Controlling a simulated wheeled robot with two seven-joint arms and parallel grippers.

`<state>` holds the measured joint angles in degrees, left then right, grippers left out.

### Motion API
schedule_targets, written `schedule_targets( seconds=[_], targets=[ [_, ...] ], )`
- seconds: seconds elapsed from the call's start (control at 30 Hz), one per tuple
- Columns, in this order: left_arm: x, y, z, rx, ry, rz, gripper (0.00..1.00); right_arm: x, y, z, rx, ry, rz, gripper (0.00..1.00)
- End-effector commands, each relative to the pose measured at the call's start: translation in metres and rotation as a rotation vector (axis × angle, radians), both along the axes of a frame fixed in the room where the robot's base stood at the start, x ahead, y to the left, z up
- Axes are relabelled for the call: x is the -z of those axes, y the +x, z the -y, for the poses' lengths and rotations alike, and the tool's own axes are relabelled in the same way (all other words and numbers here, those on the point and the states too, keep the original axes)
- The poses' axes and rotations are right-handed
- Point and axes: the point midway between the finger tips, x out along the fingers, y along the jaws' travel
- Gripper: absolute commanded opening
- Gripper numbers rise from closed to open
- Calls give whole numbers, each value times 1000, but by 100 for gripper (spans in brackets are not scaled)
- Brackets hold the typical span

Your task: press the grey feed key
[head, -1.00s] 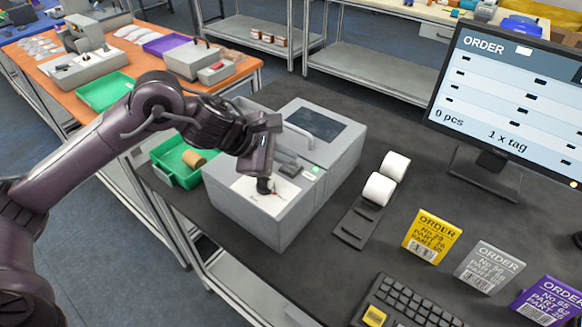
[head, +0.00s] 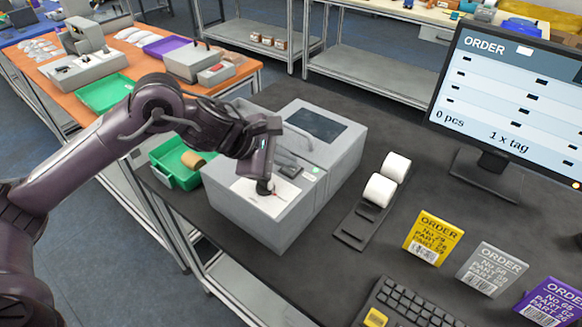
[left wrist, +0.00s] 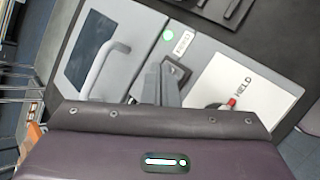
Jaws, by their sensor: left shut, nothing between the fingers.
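The grey feed key (head: 290,171) is a small dark grey block on top of the grey printer (head: 262,226), beside a green light. The left wrist view shows a grey key in a dark surround (left wrist: 174,70) by the FEED label. My left gripper (head: 265,187) is shut and empty, pointing down over the printer's white panel, left of and nearer than the key. Whether its tips touch the printer is not clear. My right gripper is not in view.
The printer's handle (head: 298,135) rises behind the key. A green bin (head: 173,172) stands left of the printer. White rolls (head: 379,189), a yellow order card (head: 433,238), a keyboard (head: 420,309) and a monitor (head: 510,90) stand to the right.

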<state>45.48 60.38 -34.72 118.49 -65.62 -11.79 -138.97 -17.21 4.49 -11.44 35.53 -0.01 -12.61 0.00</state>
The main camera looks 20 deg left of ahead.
Motion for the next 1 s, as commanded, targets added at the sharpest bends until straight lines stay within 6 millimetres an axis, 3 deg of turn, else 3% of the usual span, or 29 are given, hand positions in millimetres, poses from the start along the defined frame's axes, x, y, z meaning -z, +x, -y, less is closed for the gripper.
schedule_targets(
  seconds=[0.57,1.0],
  targets=[
    [3,0,0,0,2,-2,0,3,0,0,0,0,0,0],
    [-14,0,0,0,1,-1,0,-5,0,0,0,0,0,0]
  ],
)
